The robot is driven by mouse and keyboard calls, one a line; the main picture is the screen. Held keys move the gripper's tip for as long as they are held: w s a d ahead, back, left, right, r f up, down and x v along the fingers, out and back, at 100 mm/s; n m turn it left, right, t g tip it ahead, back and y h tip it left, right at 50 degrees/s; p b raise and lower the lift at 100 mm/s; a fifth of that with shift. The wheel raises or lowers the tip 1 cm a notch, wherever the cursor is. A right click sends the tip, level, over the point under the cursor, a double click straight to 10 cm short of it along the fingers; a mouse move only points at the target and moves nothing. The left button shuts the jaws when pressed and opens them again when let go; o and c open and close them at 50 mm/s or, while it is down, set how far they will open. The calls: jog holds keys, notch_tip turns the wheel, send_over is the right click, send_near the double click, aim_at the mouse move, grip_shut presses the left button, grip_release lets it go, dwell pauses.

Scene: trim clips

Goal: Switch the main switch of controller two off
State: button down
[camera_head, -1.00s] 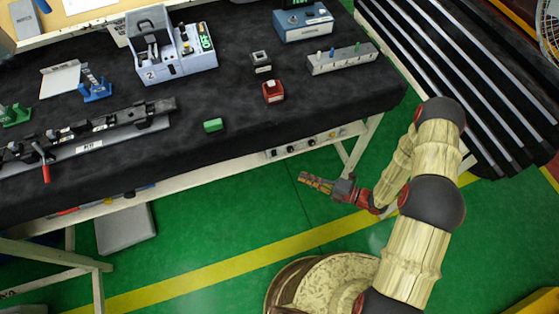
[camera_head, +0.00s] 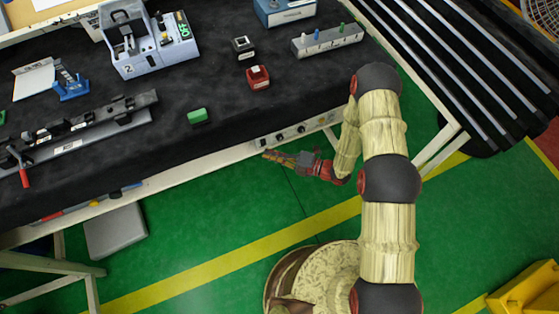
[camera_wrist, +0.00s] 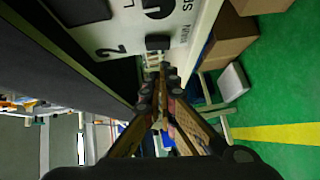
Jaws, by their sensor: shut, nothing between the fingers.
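A grey-blue unit marked 2 (camera_head: 150,50) stands on the black bench top in the head view, with a clamp-like part and a small green display. A pale front rail (camera_head: 225,158) below the bench edge carries several dark knobs (camera_head: 280,137). In the wrist view a white panel (camera_wrist: 128,35) close by shows a large 2, a black round knob (camera_wrist: 158,8) and a small black block (camera_wrist: 158,42). My gripper (camera_head: 266,155) is shut and empty, just in front of and below the rail. Its fingertips (camera_wrist: 163,72) appear near the panel's lower edge; contact cannot be told.
On the bench are a green block (camera_head: 197,116), a red button box (camera_head: 258,77), a black-and-white box (camera_head: 243,47) and a grey strip with pegs (camera_head: 327,40). A dark ribbed surface (camera_head: 480,60) lies to the right.

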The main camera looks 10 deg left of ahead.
jog(key=shift+w+a+f, duration=0.2)
jog(key=shift+w+a, duration=0.3)
jog(key=shift+w, duration=0.35)
